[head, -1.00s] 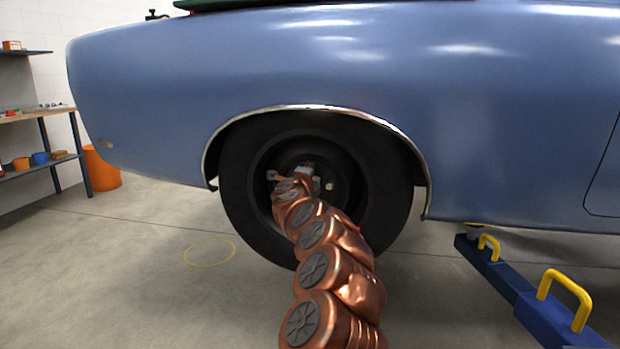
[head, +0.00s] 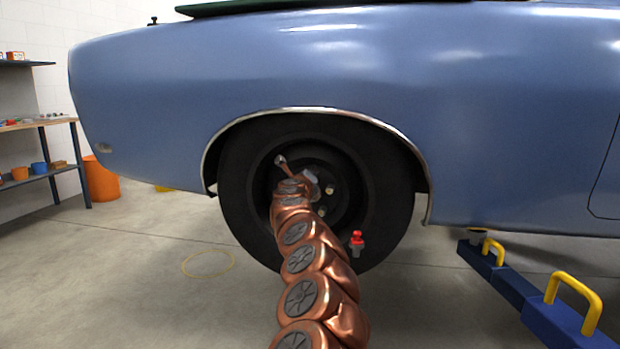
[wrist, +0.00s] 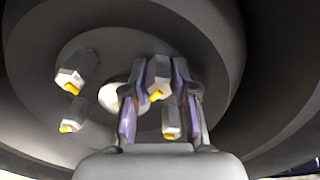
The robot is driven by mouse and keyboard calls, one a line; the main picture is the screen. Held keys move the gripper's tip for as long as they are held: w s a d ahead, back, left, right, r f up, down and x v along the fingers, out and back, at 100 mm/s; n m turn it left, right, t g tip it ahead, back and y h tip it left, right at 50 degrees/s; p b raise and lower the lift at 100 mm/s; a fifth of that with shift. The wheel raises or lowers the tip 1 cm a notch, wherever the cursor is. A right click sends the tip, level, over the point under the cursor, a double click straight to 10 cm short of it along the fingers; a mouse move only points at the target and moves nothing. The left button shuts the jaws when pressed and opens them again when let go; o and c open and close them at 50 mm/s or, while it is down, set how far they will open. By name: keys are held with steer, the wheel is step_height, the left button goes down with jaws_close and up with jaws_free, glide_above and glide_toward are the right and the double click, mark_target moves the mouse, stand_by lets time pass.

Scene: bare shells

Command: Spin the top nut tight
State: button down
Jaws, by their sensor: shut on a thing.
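The dark wheel (head: 385,200) sits in the arch of the blue car. In the wrist view, several grey nuts with yellow studs or tips surround a pale round hub centre (wrist: 115,97). My gripper (wrist: 163,78) has one finger on each side of a grey nut (wrist: 158,72), which I take for the top nut, and is shut on it. In the head view, my arm hides most of the hub, and my gripper (head: 312,184) shows only in part.
A blue lift arm (head: 515,290) with yellow handles lies at lower right. A small red-topped object (head: 357,241) shows before the tyre's lower right. A shelf (head: 40,125) and an orange bin (head: 98,180) stand at left.

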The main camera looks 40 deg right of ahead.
stand_by(0.4)
steer(key=c, duration=0.9)
jaws_free()
steer(key=shift+s+a+f, duration=0.1)
steer(key=shift+s+a, duration=0.25)
steer(key=shift+s, duration=0.1)
steer(key=v, duration=1.1)
steer(key=shift+w, duration=0.2)
steer(key=shift+a, duration=0.1)
